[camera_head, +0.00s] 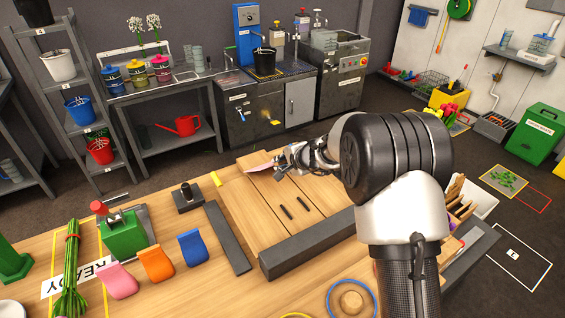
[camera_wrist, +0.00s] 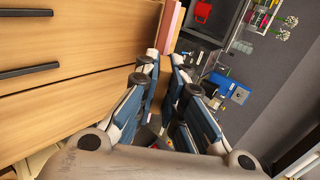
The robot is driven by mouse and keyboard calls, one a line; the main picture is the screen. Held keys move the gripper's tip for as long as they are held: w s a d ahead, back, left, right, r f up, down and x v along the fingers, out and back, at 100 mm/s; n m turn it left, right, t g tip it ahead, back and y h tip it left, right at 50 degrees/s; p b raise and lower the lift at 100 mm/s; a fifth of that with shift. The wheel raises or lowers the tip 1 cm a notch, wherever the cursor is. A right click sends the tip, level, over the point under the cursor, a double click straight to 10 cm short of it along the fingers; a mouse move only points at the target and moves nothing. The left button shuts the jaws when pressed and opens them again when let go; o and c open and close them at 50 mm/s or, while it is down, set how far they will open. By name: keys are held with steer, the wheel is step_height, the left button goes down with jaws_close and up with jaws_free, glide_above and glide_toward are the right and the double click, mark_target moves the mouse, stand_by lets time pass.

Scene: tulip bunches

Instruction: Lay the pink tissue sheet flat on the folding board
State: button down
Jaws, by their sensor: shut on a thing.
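The pink tissue sheet (camera_head: 262,165) sticks out to the left of my gripper (camera_head: 284,164), at the far edge of the wooden board. In the wrist view the pink sheet (camera_wrist: 168,27) shows as a narrow strip beyond the fingertips of my gripper (camera_wrist: 164,62). The gripper is shut on it. The folding board (camera_head: 270,215) looks like pale wooden panels with two short dark bars on top; its panels also fill the left of the wrist view (camera_wrist: 75,95). My arm hides the board's right part. I cannot tell whether the sheet touches the board.
Dark long bars (camera_head: 228,237) and (camera_head: 308,243) lie along the board's left and near sides. Orange (camera_head: 155,264), pink (camera_head: 117,281) and blue (camera_head: 193,248) blocks stand at the left. A green device (camera_head: 124,236) and a dark weight (camera_head: 188,198) stand behind them.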

steer(key=shift+f, duration=0.25)
steer(key=c, duration=1.6)
jaws_free()
steer(key=v, duration=1.2)
